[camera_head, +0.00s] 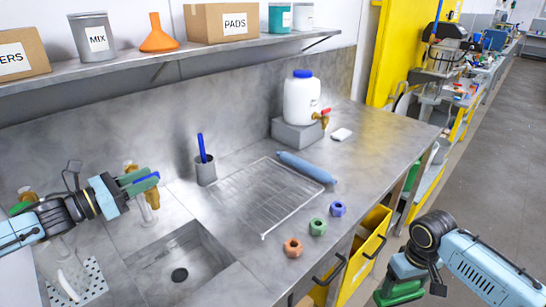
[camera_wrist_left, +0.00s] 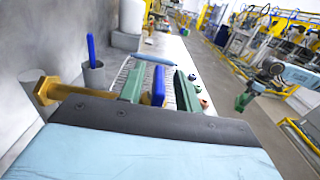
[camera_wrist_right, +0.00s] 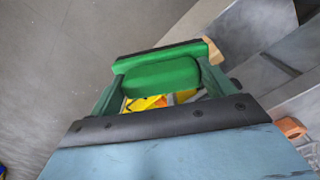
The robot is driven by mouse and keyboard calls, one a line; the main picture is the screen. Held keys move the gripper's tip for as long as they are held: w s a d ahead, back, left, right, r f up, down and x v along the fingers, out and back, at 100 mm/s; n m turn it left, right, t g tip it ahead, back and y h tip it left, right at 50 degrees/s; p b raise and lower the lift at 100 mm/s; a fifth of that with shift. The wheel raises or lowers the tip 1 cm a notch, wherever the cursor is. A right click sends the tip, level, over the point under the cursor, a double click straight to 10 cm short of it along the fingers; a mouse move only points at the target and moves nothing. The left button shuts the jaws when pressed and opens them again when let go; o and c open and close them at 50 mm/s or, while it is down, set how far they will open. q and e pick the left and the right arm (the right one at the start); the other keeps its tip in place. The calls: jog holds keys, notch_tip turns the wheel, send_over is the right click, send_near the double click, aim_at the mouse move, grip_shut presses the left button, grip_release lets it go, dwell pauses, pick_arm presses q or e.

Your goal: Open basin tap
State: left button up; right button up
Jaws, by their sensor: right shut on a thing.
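The basin tap (camera_head: 131,168) is brass with a pale spout (camera_head: 151,196) and stands at the back of the sink (camera_head: 180,265). Its brass body also shows in the left wrist view (camera_wrist_left: 48,90). My left gripper (camera_head: 142,182) is at the tap. Its green fingers (camera_wrist_left: 158,90) are open on either side of the blue tap handle (camera_wrist_left: 158,86), with a visible gap beside it. My right gripper (camera_head: 402,290) is low at the front right, off the counter. It is shut on a bright green object (camera_wrist_right: 160,76), whose full shape is unclear.
A second brass fitting (camera_head: 26,193) is at the far left, partly behind my left arm. A cup with a blue pen (camera_head: 205,170), a wire rack (camera_head: 265,195), a white jug (camera_head: 301,100) and several coloured nuts (camera_head: 293,247) stand to the right.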

pick_arm(q)
jog(key=shift+w+d, duration=0.35)
jog(key=shift+w, duration=0.05)
pick_arm(e)
jog(key=shift+r, duration=0.2)
pick_arm(q)
jog(key=shift+c, duration=0.2)
grip_shut()
pick_arm(e)
jog(key=shift+f, duration=0.1)
